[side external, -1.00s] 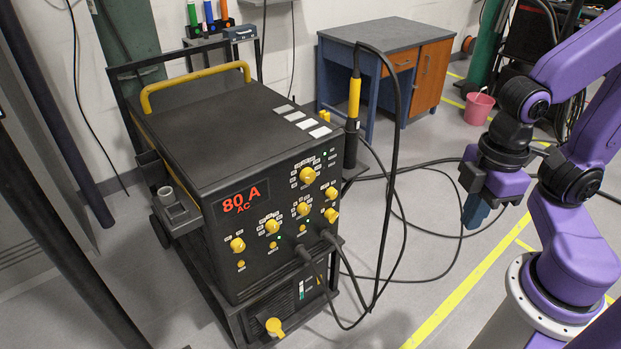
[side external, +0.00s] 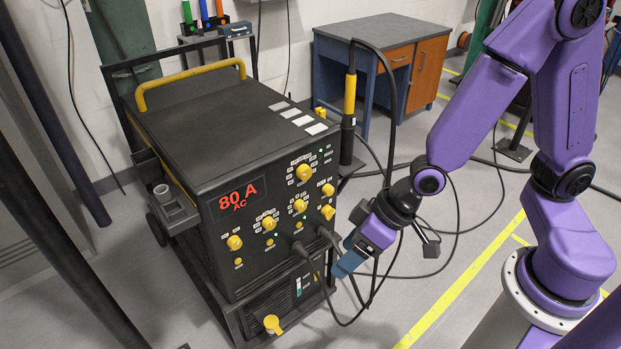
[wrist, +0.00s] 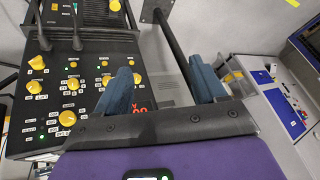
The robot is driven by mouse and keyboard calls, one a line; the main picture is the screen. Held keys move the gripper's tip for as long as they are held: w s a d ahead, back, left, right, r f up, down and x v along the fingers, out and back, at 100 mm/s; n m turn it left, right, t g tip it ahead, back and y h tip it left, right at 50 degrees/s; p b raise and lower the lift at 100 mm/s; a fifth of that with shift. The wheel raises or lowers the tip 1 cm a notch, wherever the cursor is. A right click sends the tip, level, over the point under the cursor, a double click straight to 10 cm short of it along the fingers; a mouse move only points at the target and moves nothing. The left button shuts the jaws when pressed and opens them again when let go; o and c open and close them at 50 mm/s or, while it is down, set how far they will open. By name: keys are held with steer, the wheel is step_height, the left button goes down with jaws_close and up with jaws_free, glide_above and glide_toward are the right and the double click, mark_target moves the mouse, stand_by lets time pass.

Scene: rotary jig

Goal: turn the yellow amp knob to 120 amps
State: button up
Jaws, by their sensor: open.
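The black welding machine (side external: 190,120) shows a red "80 A AC" on its display (side external: 237,197). Its front panel bears several yellow knobs with white labels too small to read. The largest panel knob (side external: 304,172) is at the top right; I cannot read which knob is for amps. In the wrist view the panel appears upside down, with a large knob (wrist: 67,118) at its lower left and the red digits partly hidden by a finger. My gripper (side external: 345,262) has blue fingers, open and empty, in front of the panel's lower right, apart from the knobs. It also shows in the wrist view (wrist: 160,85).
Black cables plug into the lower panel and loop close to my gripper (side external: 375,285). A yellow-and-black torch (side external: 350,100) stands at the machine's right side. A desk (side external: 380,60) is behind.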

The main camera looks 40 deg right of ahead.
steer(key=w+f+m+t, duration=0.2)
steer(key=w+f, duration=0.2)
steer(key=w, duration=0.1)
steer(key=m+t+h, duration=0.3)
steer(key=t+h, duration=0.2)
steer(key=t, duration=0.7)
glide_toward(307, 175)
steer(key=w, duration=0.8)
steer(key=shift+w+f, duration=0.25)
steer(key=shift+w, duration=0.05)
steer(key=c, duration=1)
